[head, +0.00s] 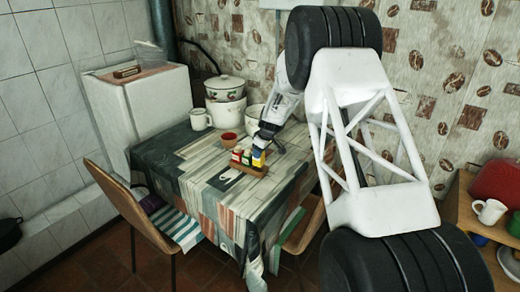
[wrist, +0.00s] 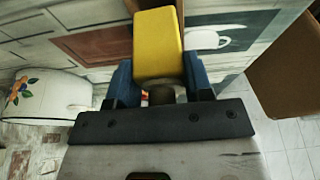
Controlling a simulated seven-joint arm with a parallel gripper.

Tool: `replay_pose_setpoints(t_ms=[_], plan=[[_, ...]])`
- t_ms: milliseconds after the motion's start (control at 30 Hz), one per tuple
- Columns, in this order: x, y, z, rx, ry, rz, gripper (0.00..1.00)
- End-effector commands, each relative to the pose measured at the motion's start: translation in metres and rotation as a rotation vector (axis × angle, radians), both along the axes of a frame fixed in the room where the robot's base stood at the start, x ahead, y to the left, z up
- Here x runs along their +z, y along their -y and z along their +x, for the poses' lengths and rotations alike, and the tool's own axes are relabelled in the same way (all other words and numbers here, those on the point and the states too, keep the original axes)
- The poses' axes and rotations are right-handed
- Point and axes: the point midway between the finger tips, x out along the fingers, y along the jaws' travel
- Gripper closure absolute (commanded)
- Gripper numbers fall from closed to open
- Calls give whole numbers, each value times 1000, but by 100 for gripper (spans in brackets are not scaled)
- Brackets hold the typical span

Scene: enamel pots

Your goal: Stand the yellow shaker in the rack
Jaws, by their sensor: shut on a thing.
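The yellow shaker (wrist: 158,42) is between the blue fingers of my gripper (wrist: 160,66) in the wrist view, and the gripper is shut on it. In the head view the yellow shaker (head: 258,160) shows below my gripper (head: 262,148), at the right end of the small wooden rack (head: 250,171). I cannot tell whether its base rests in the rack or hangs just above it. A red shaker (head: 237,154) and a green shaker (head: 246,157) stand in the rack to its left. The shaker's lower part is hidden.
The rack is on a table with a patterned cloth (head: 205,178). A reddish bowl (head: 229,137), a white mug (head: 201,119) and enamel pots (head: 225,88) stand behind it. A chair (head: 125,208) is at the left. The table's front left is clear.

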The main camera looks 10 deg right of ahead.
Motion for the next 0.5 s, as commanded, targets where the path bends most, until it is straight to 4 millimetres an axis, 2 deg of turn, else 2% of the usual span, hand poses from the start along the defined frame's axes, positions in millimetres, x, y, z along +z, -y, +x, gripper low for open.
replay_pose_setpoints(t_ms=[200, 500], plan=[[-10, 0, 0, 0, -1, 1, 72], [-12, 0, 0, 0, 0, 0, 72]])
